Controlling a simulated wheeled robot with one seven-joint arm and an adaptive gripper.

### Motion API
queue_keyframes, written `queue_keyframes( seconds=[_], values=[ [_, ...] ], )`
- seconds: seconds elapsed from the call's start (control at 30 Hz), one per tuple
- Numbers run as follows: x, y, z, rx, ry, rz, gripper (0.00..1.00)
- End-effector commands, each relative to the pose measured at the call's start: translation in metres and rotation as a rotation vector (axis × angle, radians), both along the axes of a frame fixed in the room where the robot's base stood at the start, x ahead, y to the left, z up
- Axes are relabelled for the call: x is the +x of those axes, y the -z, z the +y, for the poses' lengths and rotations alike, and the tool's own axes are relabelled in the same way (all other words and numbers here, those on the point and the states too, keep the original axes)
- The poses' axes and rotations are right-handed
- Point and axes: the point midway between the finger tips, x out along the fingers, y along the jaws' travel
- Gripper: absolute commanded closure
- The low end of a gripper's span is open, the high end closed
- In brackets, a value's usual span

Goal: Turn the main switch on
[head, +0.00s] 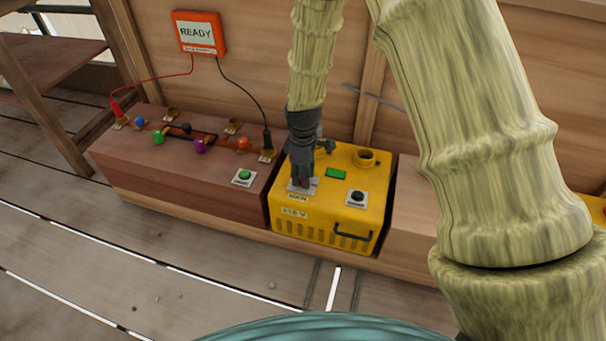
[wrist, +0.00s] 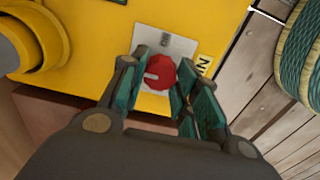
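The main switch (wrist: 160,73) is a red rotary knob on a pale plate (wrist: 176,44) on top of the yellow box (head: 340,213). In the head view its plate (head: 299,190) carries a MAIN label, and the knob is mostly hidden by my gripper. My gripper (head: 302,180) points down at the switch. In the wrist view my gripper (wrist: 160,88) has its fingers apart, one on each side of the red knob. I cannot tell whether the fingers touch it. A white mark shows on the left part of the knob.
A green button (head: 244,176) and coloured knobs sit on the brown bench (head: 200,168) at left. An orange READY sign (head: 200,34) hangs on the wall.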

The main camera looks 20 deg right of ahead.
Motion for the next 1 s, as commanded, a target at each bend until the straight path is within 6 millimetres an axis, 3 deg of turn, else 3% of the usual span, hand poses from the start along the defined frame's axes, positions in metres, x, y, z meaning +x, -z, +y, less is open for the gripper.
queue_keyframes(
  seconds=[0.47,1.0],
  values=[
    [-0.0006,-0.0034,-0.0001,0.000,0.051,0.002,0.93],
    [-0.0007,-0.0067,0.0000,-0.001,0.378,0.003,0.93]
  ],
)
